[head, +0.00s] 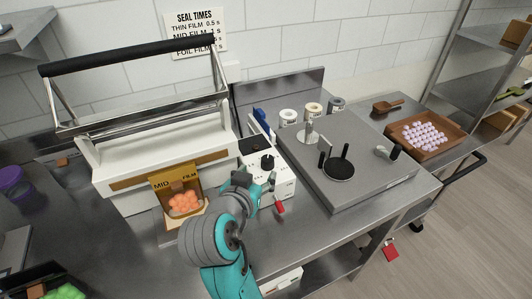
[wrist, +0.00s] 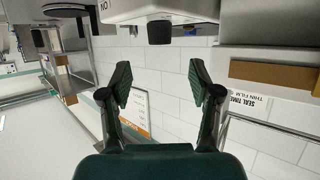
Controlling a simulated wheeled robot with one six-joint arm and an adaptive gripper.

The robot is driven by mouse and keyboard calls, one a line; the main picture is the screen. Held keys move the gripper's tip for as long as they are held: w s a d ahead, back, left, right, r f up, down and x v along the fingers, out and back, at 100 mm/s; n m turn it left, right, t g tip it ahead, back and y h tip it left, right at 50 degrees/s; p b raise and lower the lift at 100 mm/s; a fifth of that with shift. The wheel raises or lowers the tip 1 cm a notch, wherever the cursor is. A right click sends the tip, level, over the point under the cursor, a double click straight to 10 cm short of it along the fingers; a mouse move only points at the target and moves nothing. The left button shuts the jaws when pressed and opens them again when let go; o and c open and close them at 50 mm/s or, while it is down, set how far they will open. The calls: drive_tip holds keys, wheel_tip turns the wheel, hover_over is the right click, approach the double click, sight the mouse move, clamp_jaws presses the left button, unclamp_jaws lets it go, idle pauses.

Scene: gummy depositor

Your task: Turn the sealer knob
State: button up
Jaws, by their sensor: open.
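The sealer (head: 165,150) is a long white machine with a raised black handle bar (head: 130,55), at the left in the head view. A white control box (head: 282,180) stands beside its right end. A black knob (head: 267,161) is on that box; a dark knob also shows in the wrist view (wrist: 159,32), under a white housing. My gripper (wrist: 160,80) is open and empty, its fingers spread on either side of the knob's line but apart from it. In the head view my gripper is just in front of the box, and my arm hides part of the box's lower front.
A MID FILM bag (head: 163,185) of orange gummies stands before the sealer. A seal times sign (head: 195,32) hangs on the wall. A grey plate machine (head: 350,150) stands right of the box. A red-tipped lever (head: 279,207) is close to my gripper.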

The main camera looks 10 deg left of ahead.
sight(266, 163)
drive_tip(key=x, duration=1)
drive_tip(key=shift+w+d+f, duration=0.1)
drive_tip(key=shift+w, duration=0.05)
drive_tip(key=shift+c, duration=0.2)
drive_tip(key=c, duration=1.1)
